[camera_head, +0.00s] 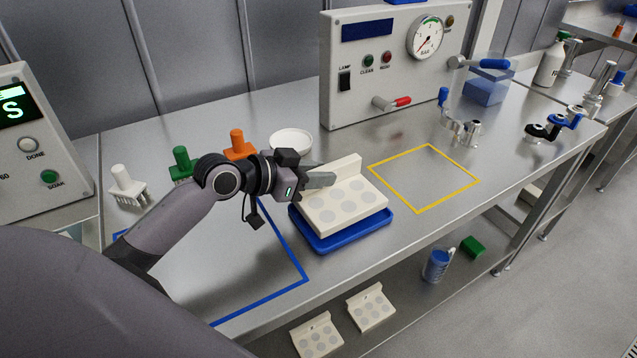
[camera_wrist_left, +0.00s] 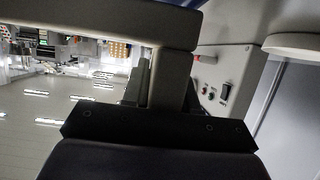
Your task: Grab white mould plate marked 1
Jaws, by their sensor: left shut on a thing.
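A white mould plate (camera_head: 345,208) with round hollows and a raised back edge is on or just above a blue tray (camera_head: 342,239) near the bench's front edge. I cannot tell whether it touches the tray. My left gripper (camera_head: 320,180) is shut on the plate's raised edge, from the left. In the left wrist view the pale plate (camera_wrist_left: 110,21) fills the top, with its edge between the jaws. No number can be read on it. Two similar white plates, left (camera_head: 317,336) and right (camera_head: 370,307), lie on the lower shelf; their marks are too small to read. My right gripper is not in view.
A white bowl (camera_head: 291,141) and orange (camera_head: 238,144), green (camera_head: 181,162) and white (camera_head: 127,186) stamp-like tools stand behind my left arm. A gauge panel (camera_head: 385,68) stands at the back. The yellow-outlined square (camera_head: 418,212) right of the plate is empty.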

